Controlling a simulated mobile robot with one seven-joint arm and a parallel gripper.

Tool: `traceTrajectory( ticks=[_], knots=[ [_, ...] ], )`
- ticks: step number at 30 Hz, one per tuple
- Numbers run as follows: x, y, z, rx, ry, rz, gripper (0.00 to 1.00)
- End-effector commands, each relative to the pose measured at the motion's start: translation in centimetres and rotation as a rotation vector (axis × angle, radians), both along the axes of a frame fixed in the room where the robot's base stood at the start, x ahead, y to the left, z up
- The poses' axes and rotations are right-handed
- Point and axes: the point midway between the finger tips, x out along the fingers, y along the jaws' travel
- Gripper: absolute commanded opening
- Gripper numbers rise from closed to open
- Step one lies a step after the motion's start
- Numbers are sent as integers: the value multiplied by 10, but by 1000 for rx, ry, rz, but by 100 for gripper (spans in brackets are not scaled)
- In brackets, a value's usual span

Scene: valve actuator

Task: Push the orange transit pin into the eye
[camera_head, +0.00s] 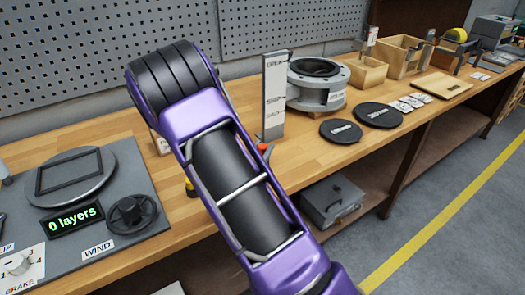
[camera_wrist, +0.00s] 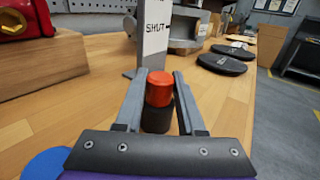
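An orange-red cap on a dark cylindrical body, apparently the transit pin (camera_wrist: 159,90), stands upright between the two fingers of my gripper (camera_wrist: 158,76) in the wrist view. The fingers lie close on either side of it; I cannot tell whether they touch it. In the head view a small orange-red spot (camera_head: 263,147) shows just past my purple arm, at the foot of the pale post marked OPEN and SHUT (camera_head: 274,95). That post stands just beyond the pin in the wrist view (camera_wrist: 154,38). I cannot make out the eye in either view.
A red body with a brass-coloured fitting (camera_wrist: 20,18) sits on a wooden block (camera_wrist: 42,65) at left. A blue disc (camera_wrist: 45,163) lies nearby. A grey flanged ring (camera_head: 318,85) and black discs (camera_head: 341,131) lie right of the post. A winding panel (camera_head: 85,215) stands left.

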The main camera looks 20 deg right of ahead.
Motion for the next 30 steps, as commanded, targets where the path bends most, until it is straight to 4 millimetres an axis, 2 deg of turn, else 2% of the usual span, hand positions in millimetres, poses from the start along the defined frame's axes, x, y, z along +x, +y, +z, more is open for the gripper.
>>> traceTrajectory(
  ticks=[1, 6, 15, 19, 30],
  knots=[
    [0, 0, 0, 0, 0, 0, 28],
    [0, 0, 0, 0, 0, 0, 0],
    [0, 0, 0, 1, -1, 0, 0],
    [0, 0, 9, 1, -2, 0, 0],
    [0, 0, 76, 2, -5, 1, 0]
  ],
)
